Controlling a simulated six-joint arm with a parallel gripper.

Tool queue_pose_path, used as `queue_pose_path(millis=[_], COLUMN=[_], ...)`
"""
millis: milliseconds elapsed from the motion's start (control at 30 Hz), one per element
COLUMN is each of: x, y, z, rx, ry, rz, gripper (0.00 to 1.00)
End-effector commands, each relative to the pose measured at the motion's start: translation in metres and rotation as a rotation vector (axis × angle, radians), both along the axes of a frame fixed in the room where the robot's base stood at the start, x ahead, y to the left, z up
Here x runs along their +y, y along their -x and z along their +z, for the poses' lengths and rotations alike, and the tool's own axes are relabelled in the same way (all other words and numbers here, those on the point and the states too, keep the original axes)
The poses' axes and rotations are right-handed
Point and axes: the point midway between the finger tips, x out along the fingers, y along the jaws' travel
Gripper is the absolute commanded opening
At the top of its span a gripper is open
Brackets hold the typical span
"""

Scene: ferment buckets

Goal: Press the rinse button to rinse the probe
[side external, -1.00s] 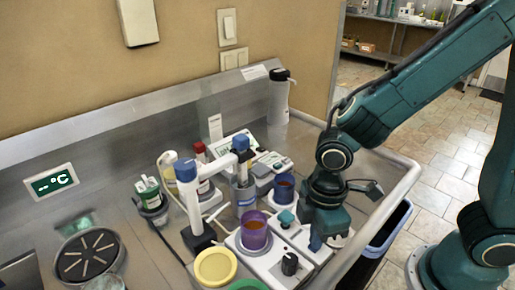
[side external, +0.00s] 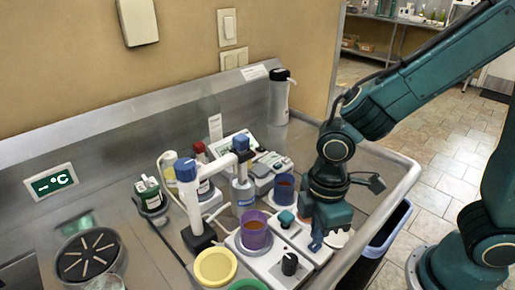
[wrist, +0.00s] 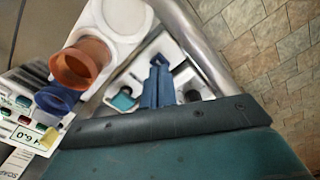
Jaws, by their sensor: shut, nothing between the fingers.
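My gripper (side external: 317,244) is shut and empty, its blue fingers pointing down over the right end of a white unit (side external: 268,266). The wrist view shows the fingers (wrist: 157,84) together. A teal button-like block (side external: 286,217) sits on the white equipment left of my gripper; a teal block also shows left of the fingers in the wrist view (wrist: 122,101). No rinse label is readable. A blue-capped probe (side external: 241,144) hangs from the arm of a blue-topped stand (side external: 187,170). Whether the fingertips touch anything below is hidden.
A purple cup (side external: 254,238) with orange liquid and a black knob (side external: 290,264) are left of my gripper. A blue cup (side external: 284,193) stands behind. A yellow lid (side external: 215,267) lies in front. The sink rail (side external: 402,190) runs close on the right.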

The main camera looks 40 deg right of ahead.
Motion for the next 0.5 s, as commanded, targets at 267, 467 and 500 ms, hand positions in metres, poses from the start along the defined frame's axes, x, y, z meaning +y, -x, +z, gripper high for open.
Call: queue_pose_path(millis=[267,467,500], x=[0.000,0.000,0.000], y=[-0.001,-0.001,-0.001], z=[0.017,0.028,0.030], rx=[-0.003,-0.003,-0.003], ry=[-0.002,-0.002,-0.002], rz=[0.000,0.000,0.000], gripper=[0.00,0.00,0.00])
